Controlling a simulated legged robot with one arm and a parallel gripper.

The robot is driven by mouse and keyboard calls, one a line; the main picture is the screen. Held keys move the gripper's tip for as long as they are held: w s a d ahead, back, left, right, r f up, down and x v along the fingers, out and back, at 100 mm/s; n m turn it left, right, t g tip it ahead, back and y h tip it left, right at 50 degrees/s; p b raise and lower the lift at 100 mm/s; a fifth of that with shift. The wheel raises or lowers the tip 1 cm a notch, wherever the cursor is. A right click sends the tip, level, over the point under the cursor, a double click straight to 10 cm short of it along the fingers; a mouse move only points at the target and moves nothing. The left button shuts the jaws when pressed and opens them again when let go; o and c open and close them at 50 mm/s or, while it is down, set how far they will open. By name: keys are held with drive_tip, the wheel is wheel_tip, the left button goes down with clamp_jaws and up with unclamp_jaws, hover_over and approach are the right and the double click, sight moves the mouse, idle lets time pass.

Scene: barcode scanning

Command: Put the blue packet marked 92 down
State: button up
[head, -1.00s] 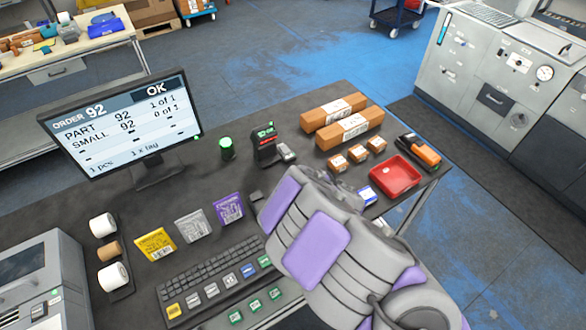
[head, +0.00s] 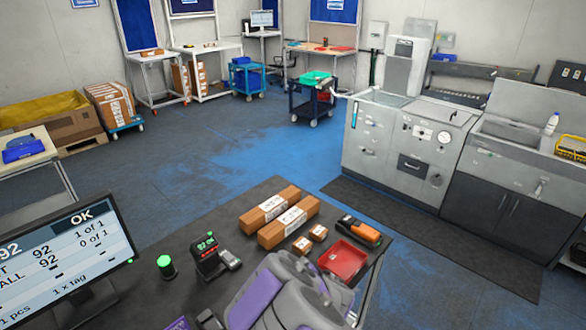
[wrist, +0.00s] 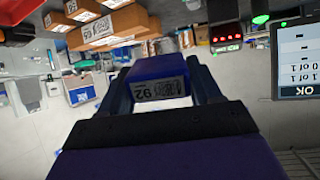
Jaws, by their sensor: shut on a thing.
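The blue packet marked 92 (wrist: 160,68) is between the fingers of my gripper (wrist: 158,88) in the wrist view, where the picture is upside down. Its white label with 92 and a barcode faces the camera. The gripper is shut on it. In the head view, my grey and purple arm rises over the front of the dark bench (head: 150,300), and the fingers and packet are hidden there. The monitor (head: 60,262) at left reads OK and 92, with lines 1 of 1 and 0 of 1.
A red tray (head: 343,259) lies at the bench's right edge, beside an orange and black handheld device (head: 359,230). Two long cartons (head: 280,216), small boxes (head: 310,239), a scanner with red digits (head: 208,256) and a green-topped button (head: 165,266) stand nearby. A grey machine (head: 405,145) stands beyond.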

drive_tip(key=w+d+r+m+t+h+b, duration=0.1)
drive_tip(key=d+r+m+h+b, duration=0.1)
drive_tip(key=d, duration=0.7)
drive_tip(key=w+d+r+m+t+h+b, duration=0.1)
drive_tip(key=d+r+m+h, duration=0.3)
drive_tip(key=d, duration=0.6)
drive_tip(key=shift+m+h+b, duration=0.3)
drive_tip(key=shift+b, duration=0.2)
